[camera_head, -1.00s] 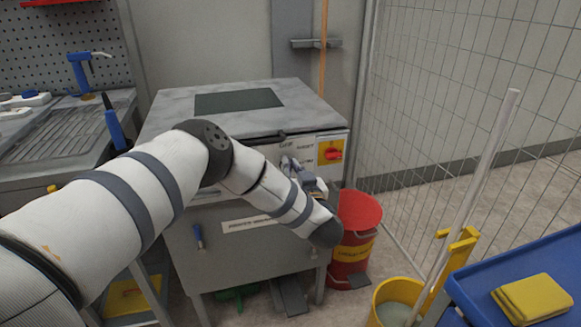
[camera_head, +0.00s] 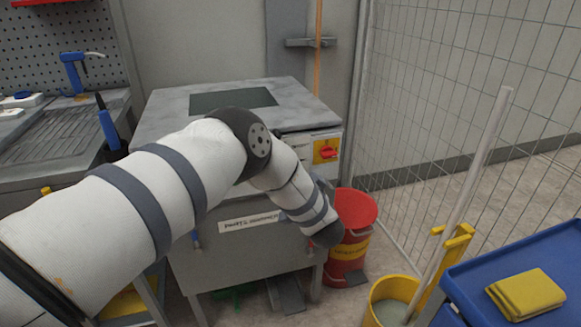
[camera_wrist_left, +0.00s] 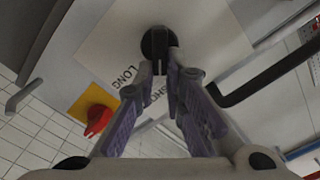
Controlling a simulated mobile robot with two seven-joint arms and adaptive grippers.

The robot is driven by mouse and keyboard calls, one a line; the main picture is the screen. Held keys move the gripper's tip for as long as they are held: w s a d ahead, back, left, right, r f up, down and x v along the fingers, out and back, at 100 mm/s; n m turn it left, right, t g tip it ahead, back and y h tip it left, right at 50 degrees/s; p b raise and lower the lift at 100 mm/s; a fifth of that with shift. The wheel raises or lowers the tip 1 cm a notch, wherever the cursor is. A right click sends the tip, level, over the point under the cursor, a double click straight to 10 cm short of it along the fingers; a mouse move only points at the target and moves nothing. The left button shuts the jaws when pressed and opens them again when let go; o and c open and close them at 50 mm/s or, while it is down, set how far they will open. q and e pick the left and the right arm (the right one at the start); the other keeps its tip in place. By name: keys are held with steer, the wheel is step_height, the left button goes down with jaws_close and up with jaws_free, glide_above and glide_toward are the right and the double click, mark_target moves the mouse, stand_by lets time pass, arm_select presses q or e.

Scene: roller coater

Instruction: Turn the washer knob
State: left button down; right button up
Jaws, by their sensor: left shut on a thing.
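The washer (camera_head: 165,112) is a grey cabinet ahead of me. Its black round knob (camera_wrist_left: 157,42) sits on a white label plate with black lettering, of which "LONG" is readable. My left gripper (camera_wrist_left: 161,78) is shut on the knob, with its fingertips at the knob's near side in the left wrist view. In the head view my left forearm hides the knob and the gripper. My right gripper is in neither view.
A red switch on a yellow plate (camera_head: 326,151) is beside the knob panel; it also shows in the wrist view (camera_wrist_left: 97,120). A dark bar handle (camera_wrist_left: 270,80) runs close to the gripper. A red bin (camera_head: 356,207), yellow bucket (camera_head: 395,292) and blue cart (camera_head: 520,262) stand right.

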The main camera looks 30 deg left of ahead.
arm_select(q)
steer(key=shift+f+m, duration=0.15)
steer(key=shift+m, duration=0.15)
steer(key=c, duration=1.7)
jaws_free()
steer(key=shift+o, duration=0.2)
steer(key=shift+d, duration=0.1)
steer(key=v, duration=1.2)
